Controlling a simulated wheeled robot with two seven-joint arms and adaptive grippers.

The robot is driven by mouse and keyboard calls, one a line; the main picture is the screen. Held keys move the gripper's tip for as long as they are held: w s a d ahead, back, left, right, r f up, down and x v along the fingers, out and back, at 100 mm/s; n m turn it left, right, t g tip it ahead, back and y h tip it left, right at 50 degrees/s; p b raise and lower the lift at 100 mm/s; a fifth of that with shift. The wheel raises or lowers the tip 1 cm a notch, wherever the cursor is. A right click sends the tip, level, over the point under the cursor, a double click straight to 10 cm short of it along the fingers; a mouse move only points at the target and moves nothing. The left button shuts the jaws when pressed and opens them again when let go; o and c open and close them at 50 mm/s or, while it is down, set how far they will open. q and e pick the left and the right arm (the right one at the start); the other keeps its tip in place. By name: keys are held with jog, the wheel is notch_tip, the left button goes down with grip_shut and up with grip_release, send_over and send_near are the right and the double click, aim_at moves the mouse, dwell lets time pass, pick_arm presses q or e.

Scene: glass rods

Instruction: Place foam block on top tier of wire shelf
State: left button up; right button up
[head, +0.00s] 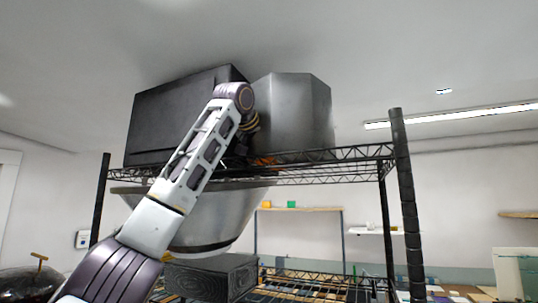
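The black wire shelf (345,153) fills the middle of the head view, its top tier seen from slightly below. My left arm reaches up from the lower left across the front of the shelf. Its wrist bends at the top tier, and my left gripper (242,147) is mostly hidden behind it, so its opening and any hold cannot be seen. A small orange patch (264,160) shows at the top tier beside the gripper. I cannot tell whether it is the foam block; no block is clearly identifiable. My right gripper is not in view.
A large black box (178,118) and a grey faceted container (292,112) stand on the top tier, left and centre. A large metal bowl (225,215) and a dark box (210,277) are below. The top tier's right end looks clear, up to the post (404,190).

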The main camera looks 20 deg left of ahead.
pick_arm(q)
jog(key=shift+f, duration=0.15)
jog(key=o, duration=1)
jog(key=shift+r, duration=0.2)
jog(key=shift+s+r, duration=0.1)
jog(key=shift+s, duration=0.25)
jog(key=b+v, duration=0.2)
jog(key=v, duration=0.7)
jog(key=shift+s+r, duration=0.1)
jog(key=shift+s, duration=0.1)
jog(key=shift+b+v, duration=0.35)
jog(key=shift+v, duration=0.5)
